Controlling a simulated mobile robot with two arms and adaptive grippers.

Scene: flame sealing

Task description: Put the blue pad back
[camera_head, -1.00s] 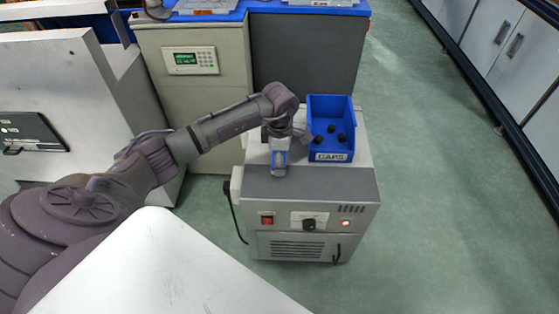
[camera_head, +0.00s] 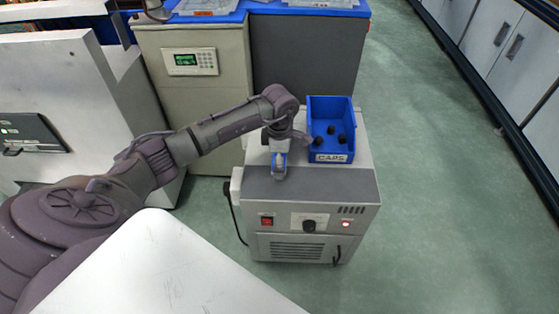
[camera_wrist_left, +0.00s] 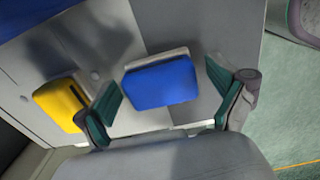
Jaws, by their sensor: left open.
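The blue pad (camera_wrist_left: 162,83) shows in the left wrist view, with a pale edge along its top. It lies between the two fingers of my left gripper (camera_wrist_left: 162,92), which are apart, with a visible gap on both sides of the pad. In the head view my left gripper (camera_head: 279,162) points down at the left part of the grey machine's top. A yellow pad (camera_wrist_left: 60,104) sits beyond the left finger in the wrist view. My right gripper is not in view.
A blue bin (camera_head: 331,157) labelled CAPS, holding several dark caps, stands close to the right of my left gripper on the grey machine (camera_head: 310,187). A beige cabinet with a keypad (camera_head: 190,61) stands behind. Open green floor lies to the right.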

